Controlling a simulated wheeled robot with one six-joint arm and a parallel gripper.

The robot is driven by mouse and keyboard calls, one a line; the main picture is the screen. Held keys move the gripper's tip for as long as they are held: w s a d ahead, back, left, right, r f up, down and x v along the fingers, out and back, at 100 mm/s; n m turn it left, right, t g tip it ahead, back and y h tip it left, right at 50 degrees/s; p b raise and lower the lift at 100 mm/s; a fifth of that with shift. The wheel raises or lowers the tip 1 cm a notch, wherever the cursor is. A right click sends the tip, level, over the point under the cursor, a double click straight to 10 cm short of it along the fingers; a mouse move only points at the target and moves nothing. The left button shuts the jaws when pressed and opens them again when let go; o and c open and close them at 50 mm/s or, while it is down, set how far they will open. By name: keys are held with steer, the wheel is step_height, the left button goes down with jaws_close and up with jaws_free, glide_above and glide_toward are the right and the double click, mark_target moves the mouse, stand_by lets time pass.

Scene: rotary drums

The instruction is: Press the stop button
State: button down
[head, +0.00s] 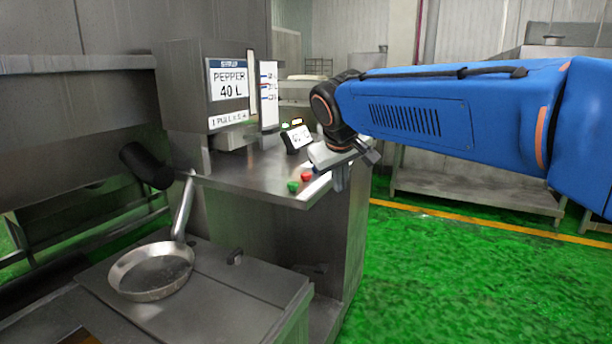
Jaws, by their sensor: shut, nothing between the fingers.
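A red button (306,177) and a green button (293,186) sit close together at the front right corner of the steel counter (255,178). I cannot read any label on them, but the red one looks like a stop button. My gripper (340,185) is shut and empty. It points down just right of the red button, at the counter's right edge, apart from the button as far as I can tell. The gripper's body hides part of the counter corner behind it. A small display (297,137) stands on the counter behind the buttons.
A steel pan (150,270) with a raised handle lies on the lower left surface. A steel table (475,188) stands at the back right. Green floor (470,285) is clear to the right.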

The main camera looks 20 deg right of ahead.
step_height(320, 180, up, 9)
steer(key=t+h, duration=0.2)
glide_above(305, 176)
steer(key=shift+w+n, duration=0.2)
steer(key=shift+n, duration=0.2)
steer(key=shift+f, duration=5.4)
steer(key=shift+r, duration=1.05)
